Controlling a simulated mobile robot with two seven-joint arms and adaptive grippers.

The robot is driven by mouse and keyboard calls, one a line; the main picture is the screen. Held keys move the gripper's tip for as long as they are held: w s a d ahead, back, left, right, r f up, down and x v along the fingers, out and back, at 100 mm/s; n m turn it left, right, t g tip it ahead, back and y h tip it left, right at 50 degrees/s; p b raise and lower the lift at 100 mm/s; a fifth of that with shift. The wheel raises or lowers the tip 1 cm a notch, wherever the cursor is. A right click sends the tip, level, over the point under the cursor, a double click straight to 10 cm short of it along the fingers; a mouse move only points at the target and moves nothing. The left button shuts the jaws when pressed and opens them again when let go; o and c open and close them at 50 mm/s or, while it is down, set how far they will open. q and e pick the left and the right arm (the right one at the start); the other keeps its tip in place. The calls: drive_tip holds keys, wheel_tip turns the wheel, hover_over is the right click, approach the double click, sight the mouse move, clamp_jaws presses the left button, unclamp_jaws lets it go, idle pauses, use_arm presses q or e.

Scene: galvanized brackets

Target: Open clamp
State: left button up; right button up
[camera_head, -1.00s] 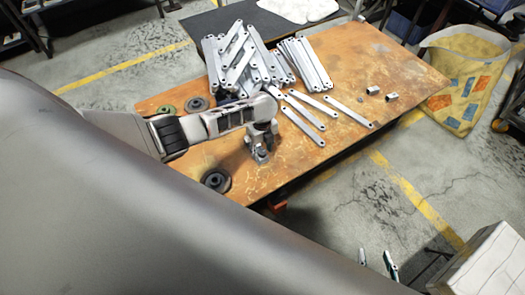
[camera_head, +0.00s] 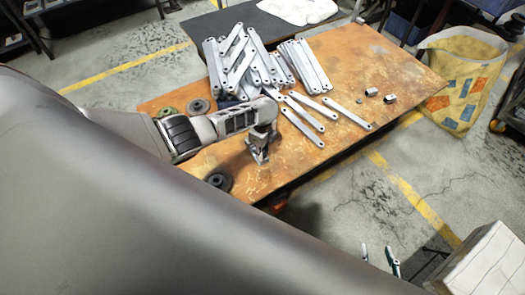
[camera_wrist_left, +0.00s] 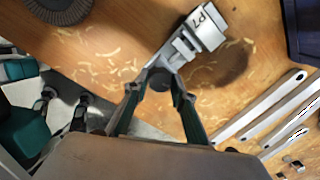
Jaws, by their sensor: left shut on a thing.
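The clamp (camera_wrist_left: 205,30) is a grey metal piece marked "P7", lying at the front edge of the orange-brown worktable (camera_head: 350,60). In the head view the clamp (camera_head: 259,154) shows small, partly covered by my left gripper (camera_head: 263,138). In the left wrist view my left gripper (camera_wrist_left: 157,95) has its two dark green fingers at either side of the clamp's dark rounded end, and is shut on it. The exact contact is hard to make out. My right gripper (camera_head: 379,258) shows only as two separated fingertips low in the head view, open and empty, over the floor.
A heap of galvanized brackets (camera_head: 240,58) and several loose flat bars (camera_head: 347,113) cover the table's back and middle. Dark round discs (camera_head: 218,181) lie at its left. Two small metal blocks (camera_head: 390,99) sit at the right, where the table is mostly clear.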

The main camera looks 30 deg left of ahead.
use_arm(q)
drive_tip(key=n+p, duration=0.1)
drive_tip(key=n, duration=0.5)
drive_tip(key=shift+r+n, duration=0.1)
drive_tip(key=shift+n, duration=0.2)
drive_tip(key=n+p, duration=0.1)
drive_tip(key=n, duration=0.3)
drive_tip(key=shift+n, duration=1.1)
use_arm(e)
drive_tip(key=r, duration=0.3)
drive_tip(key=shift+w+r, duration=0.15)
drive_tip(key=shift+w, duration=0.15)
use_arm(q)
drive_tip(key=o, duration=1)
